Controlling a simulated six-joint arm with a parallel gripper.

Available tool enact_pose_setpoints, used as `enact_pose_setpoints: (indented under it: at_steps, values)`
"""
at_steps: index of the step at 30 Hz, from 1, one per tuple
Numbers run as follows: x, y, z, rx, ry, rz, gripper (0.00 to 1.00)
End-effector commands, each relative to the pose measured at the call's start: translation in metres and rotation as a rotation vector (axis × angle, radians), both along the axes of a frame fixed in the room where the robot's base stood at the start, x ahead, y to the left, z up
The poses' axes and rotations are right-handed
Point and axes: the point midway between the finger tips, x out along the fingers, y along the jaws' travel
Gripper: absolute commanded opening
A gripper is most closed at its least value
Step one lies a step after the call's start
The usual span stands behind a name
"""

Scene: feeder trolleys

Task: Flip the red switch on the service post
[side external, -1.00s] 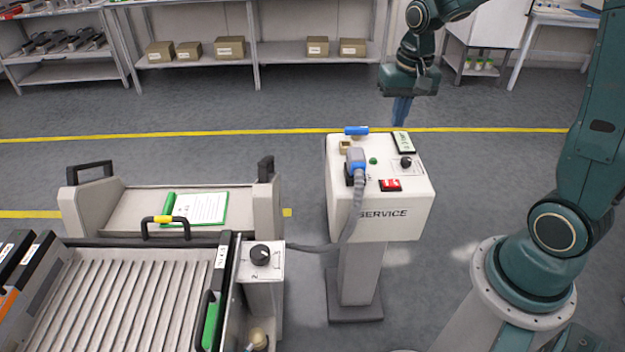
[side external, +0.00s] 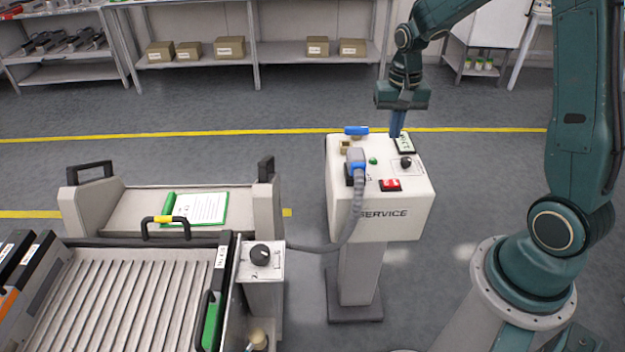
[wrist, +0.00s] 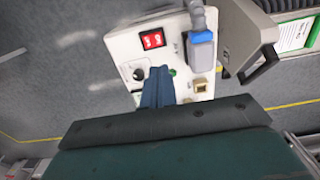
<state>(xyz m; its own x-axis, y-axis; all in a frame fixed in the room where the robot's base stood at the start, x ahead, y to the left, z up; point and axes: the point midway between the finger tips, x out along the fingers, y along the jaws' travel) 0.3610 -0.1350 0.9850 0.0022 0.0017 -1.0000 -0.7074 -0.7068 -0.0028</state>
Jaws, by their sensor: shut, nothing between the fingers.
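The red switch (side external: 390,185) is a red rocker in a black frame on the near part of the white service post's top (side external: 400,222). It also shows in the wrist view (wrist: 153,39), near the far edge of the post top. My gripper (side external: 396,135) points down over the back of the post top, beside the green-white display. Its blue fingers are shut and empty, and in the wrist view (wrist: 158,72) their tips appear just short of the switch, between a black knob (wrist: 139,73) and a green button (wrist: 173,71). I cannot tell their exact height above the post.
A blue connector with a grey cable (side external: 355,162) stands left of the switch. A second blue part (side external: 356,130) lies at the post's back edge. A trolley with a knob box (side external: 262,256) and a clipboard (side external: 200,208) is at left.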

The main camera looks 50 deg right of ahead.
Motion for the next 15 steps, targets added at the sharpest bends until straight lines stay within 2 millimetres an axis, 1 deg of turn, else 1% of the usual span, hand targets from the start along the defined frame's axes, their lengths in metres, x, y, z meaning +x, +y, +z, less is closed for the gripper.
enact_pose_setpoints:
  at_steps: [5,8,11,15]
  values:
    - [0.0,0.0,-0.008,0.001,0.002,0.0,0.0]
    - [-0.001,0.0,-0.017,0.001,0.004,0.0,0.0]
    - [-0.001,0.0,-0.028,0.001,0.004,0.0,0.0]
    - [-0.001,0.001,-0.048,0.002,0.005,0.0,0.0]
